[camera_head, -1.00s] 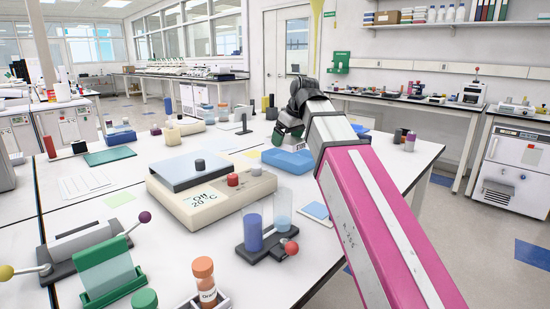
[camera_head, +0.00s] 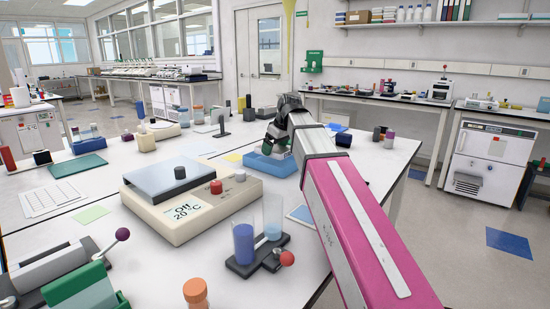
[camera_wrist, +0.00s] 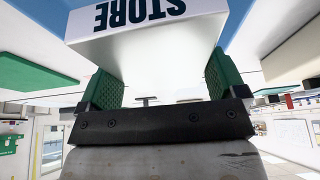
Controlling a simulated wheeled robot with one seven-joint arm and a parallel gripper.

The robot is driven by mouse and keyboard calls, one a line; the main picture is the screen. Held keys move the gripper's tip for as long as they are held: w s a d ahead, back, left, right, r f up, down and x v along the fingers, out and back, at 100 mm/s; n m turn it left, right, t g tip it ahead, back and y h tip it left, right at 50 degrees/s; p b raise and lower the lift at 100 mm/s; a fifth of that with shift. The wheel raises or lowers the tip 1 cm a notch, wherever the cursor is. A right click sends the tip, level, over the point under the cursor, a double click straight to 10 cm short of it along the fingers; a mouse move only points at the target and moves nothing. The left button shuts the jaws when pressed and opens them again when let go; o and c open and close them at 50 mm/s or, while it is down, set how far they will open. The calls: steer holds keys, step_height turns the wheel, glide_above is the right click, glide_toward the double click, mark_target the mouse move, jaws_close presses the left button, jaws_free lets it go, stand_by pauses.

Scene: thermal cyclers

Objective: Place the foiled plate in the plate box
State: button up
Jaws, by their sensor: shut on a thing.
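My gripper (camera_head: 280,146) is at the far end of my arm, over or right beside the blue plate box (camera_head: 262,167) on the white bench. In the wrist view, my gripper's green pads (camera_wrist: 160,82) are shut on the sides of a white plate (camera_wrist: 150,48) marked "STORE". The plate's top is cut off by the picture edge there. In the head view the plate is mostly hidden by my gripper and arm, so I cannot tell whether it is inside the box or above it.
A beige cycler (camera_head: 195,205) with a "20 °C" display stands left of my arm. A holder with blue tubes (camera_head: 243,245) is in front of it. Small black and purple jars (camera_head: 389,138) stand to the right of the box. Dark blocks and bottles stand behind the box.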

mark_target(275, 164)
steer(key=shift+w+d+f, duration=0.1)
steer(key=shift+f, duration=2)
steer(key=shift+f, duration=0.15)
steer(key=o, duration=0.7)
steer(key=v, duration=1.2)
